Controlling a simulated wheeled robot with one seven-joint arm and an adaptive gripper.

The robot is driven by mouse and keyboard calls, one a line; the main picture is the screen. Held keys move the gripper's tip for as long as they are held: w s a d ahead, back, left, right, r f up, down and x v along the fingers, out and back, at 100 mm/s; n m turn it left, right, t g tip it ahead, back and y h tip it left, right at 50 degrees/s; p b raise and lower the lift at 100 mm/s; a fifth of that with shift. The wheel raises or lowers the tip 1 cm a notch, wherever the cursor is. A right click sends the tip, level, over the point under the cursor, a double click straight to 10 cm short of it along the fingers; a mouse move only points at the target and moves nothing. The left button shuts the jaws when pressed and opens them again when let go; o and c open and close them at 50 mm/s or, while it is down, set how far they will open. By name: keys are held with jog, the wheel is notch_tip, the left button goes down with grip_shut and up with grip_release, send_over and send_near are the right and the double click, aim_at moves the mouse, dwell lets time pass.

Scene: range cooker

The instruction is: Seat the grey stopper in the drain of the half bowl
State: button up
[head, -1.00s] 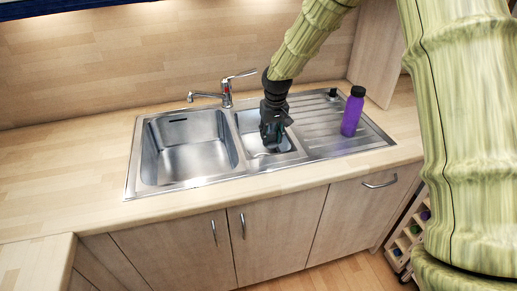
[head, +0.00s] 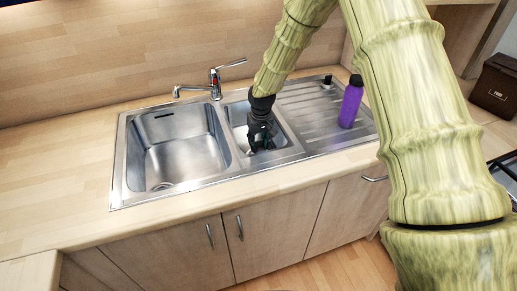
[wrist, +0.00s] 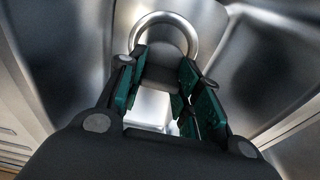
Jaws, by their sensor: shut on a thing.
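The half bowl (head: 285,137) is the small middle basin of the steel sink. My gripper (head: 259,143) points down inside it. In the wrist view my gripper (wrist: 165,85) has its green-padded fingers shut on the dark grey stopper (wrist: 168,66). The bright metal ring of the drain (wrist: 164,17) shows around and beyond the stopper's far side. The stopper overlaps the drain in this view; its underside is hidden, so I cannot tell whether it touches the drain. In the head view the stopper and drain are mostly hidden by my gripper.
The large bowl (head: 178,151) is empty, to the left. A tap (head: 215,84) stands behind the bowls. On the ribbed drainer (head: 305,104) to the right stand a purple bottle (head: 350,104) and a small black object (head: 327,81). A dark box (head: 497,87) is far right.

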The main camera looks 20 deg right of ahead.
aim_at(259, 146)
jog(key=shift+f+p, duration=0.55)
jog(key=shift+f, duration=1.6)
jog(key=shift+f, duration=0.15)
jog(key=o, duration=0.9)
jog(key=shift+s+r+b, duration=0.3)
jog(key=shift+r+b, duration=0.25)
jog(key=shift+r, duration=1.5)
jog(key=shift+s+r+b, duration=0.3)
jog(key=shift+r+b, duration=0.25)
jog(key=shift+r, duration=1.45)
jog(key=shift+s+r+b, duration=0.3)
jog(key=shift+r+b, duration=0.25)
jog(key=shift+r, duration=1.5)
